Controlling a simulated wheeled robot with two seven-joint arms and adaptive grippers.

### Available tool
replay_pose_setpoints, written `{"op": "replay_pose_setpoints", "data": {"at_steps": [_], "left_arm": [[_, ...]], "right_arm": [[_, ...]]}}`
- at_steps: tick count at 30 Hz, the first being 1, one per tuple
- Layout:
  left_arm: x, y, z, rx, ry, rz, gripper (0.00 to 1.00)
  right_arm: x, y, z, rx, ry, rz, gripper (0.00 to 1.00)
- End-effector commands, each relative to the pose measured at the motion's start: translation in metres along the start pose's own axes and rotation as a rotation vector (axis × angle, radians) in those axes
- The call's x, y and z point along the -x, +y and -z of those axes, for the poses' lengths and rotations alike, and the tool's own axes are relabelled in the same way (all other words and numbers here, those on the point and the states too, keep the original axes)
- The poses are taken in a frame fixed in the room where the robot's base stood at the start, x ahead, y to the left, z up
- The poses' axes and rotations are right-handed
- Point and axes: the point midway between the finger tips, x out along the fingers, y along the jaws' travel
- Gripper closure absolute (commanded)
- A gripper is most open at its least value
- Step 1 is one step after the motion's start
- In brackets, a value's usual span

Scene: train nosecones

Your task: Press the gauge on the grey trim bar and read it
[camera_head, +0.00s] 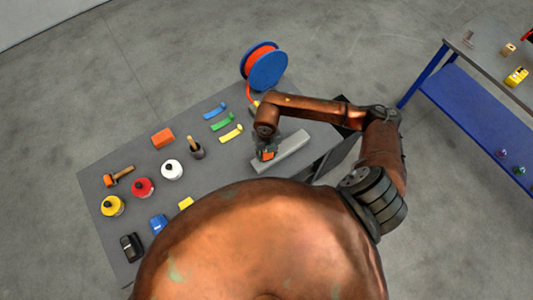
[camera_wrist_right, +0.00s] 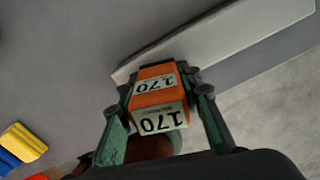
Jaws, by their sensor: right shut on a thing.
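The grey trim bar (camera_head: 291,149) lies on the grey table; in the right wrist view (camera_wrist_right: 235,35) it runs from the centre to the upper right. My right gripper (camera_head: 266,149) is over the bar's left end. Its fingers are shut on an orange gauge (camera_wrist_right: 160,98), which also shows small in the head view (camera_head: 268,155). Two white labels on the gauge read 170, upside down in the wrist view. The gauge overlaps the bar's edge there; I cannot tell whether it is pressed against the bar. My left gripper is not in view.
A cable reel (camera_head: 264,66) stands at the table's back. Blue, green and yellow strips, an orange block (camera_head: 162,138), several pots and a black device (camera_head: 132,247) are on the left. A blue bench (camera_head: 470,100) stands at right. My body hides the table's front.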

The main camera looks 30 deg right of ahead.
Motion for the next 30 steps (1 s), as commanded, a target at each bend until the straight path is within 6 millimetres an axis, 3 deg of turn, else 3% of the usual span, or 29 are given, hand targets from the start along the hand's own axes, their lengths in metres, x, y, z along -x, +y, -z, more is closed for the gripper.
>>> {"op": "replay_pose_setpoints", "data": {"at_steps": [30], "left_arm": [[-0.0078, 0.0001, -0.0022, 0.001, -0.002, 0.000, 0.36]], "right_arm": [[-0.0093, 0.0000, -0.0002, 0.000, 0.000, 0.000, 0.96]]}}
